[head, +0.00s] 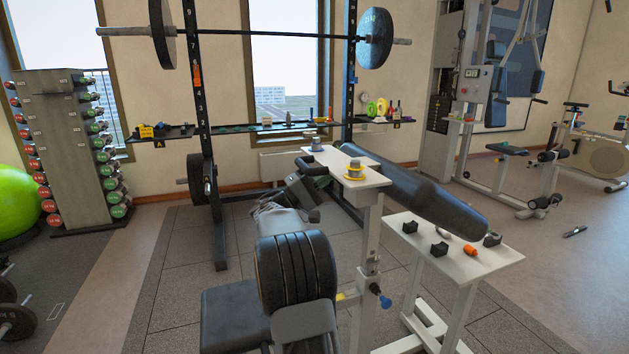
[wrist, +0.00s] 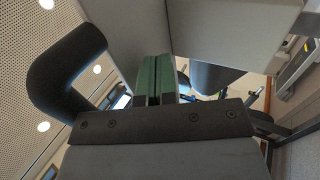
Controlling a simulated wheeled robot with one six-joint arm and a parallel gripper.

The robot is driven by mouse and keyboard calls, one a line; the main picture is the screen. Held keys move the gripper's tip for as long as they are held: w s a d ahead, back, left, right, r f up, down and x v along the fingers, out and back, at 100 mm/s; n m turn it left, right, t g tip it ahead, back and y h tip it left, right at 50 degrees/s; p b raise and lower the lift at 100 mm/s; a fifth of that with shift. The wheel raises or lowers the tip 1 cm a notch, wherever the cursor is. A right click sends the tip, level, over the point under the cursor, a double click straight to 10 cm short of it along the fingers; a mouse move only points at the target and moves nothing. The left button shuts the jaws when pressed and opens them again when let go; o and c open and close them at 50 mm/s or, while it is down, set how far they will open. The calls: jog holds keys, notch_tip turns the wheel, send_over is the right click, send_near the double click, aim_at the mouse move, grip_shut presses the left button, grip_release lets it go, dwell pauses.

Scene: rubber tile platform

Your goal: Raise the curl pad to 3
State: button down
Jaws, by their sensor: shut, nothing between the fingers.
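The curl pad (head: 430,200) is a long black cushion sloping down to the right, at the middle right of the head view. Below it stands a pale upright post (head: 371,235) with small markings too small to read. A blue knob (head: 385,302) sticks out low on the post, beside a yellow part (head: 347,296). My gripper (wrist: 155,62) shows in the wrist view with its green fingers together and empty. Pale panels are close in front of it and a dark curved part is at left.
A white side table (head: 455,262) holds black blocks and an orange piece at right. Behind are a barbell rack (head: 208,150) and a dumbbell stand (head: 70,150).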

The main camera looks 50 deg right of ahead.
jog(key=shift+r+p, duration=0.85)
jog(key=shift+r, duration=0.55)
jog(key=shift+f, duration=0.25)
jog(key=shift+f+b, duration=0.9)
jog(key=w+a+f+b, duration=0.1)
jog(key=w+a+f, duration=0.1)
jog(key=a, duration=0.4)
jog(key=shift+w+b, duration=0.35)
jog(key=shift+w, duration=0.35)
jog(key=shift+a, duration=0.1)
